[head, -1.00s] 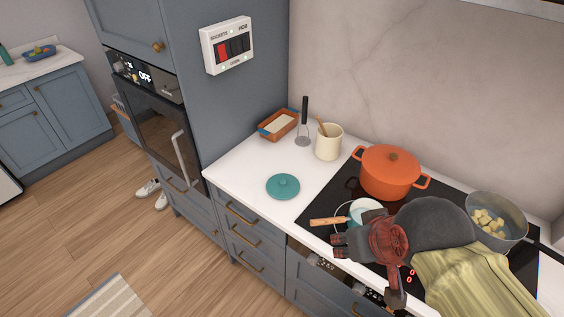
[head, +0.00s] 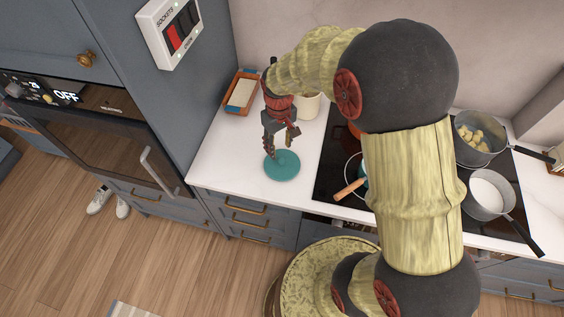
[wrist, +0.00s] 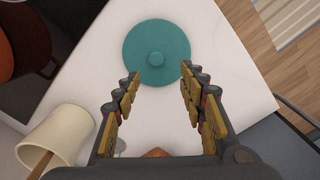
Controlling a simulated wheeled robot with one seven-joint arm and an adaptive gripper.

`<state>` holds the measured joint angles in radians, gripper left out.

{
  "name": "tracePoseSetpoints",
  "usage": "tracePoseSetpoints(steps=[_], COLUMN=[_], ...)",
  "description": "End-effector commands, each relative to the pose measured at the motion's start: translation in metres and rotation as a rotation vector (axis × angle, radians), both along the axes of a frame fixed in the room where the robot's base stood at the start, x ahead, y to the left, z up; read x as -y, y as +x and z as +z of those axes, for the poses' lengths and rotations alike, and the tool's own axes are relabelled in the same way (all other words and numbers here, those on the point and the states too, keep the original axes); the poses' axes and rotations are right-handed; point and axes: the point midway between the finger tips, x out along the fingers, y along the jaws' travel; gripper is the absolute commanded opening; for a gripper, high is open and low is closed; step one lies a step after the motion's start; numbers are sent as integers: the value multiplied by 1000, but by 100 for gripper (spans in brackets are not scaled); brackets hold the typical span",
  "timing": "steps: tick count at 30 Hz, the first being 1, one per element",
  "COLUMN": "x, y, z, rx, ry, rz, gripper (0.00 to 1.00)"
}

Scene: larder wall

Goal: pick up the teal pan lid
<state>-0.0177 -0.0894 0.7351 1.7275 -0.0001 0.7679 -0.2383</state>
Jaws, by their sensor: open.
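The teal pan lid (head: 282,166) lies flat on the white countertop, left of the hob. It is round with a small knob in the middle. In the wrist view the lid (wrist: 156,50) shows whole at the top, just beyond the fingertips. My gripper (head: 279,147) hangs above the lid's back edge, pointing down, and overlaps it in the head view. In the wrist view my gripper (wrist: 158,82) is open and empty, its two fingers spread apart with the lid's near edge between and beyond their tips. I see no contact with the lid.
A cream crock (head: 308,105) stands behind my gripper, with an orange-and-blue dish (head: 241,92) to the left. The black hob (head: 334,165) holds pans to the right; one wooden handle (head: 349,189) points toward the counter's front. The tall oven cabinet bounds the left.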

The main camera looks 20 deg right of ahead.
Motion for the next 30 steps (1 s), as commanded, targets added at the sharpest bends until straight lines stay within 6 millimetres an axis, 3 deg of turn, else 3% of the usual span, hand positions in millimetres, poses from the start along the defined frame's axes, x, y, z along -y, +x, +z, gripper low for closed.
tracePoseSetpoints(steps=[11,19,27,30], x=[3,8,8,8], y=[-2,-4,-4,-4], z=[-35,-71,-75,-75], rx=[-3,-1,0,0], ry=[0,0,0,0], rz=[0,0,0,0], gripper=[42,42,42,37])
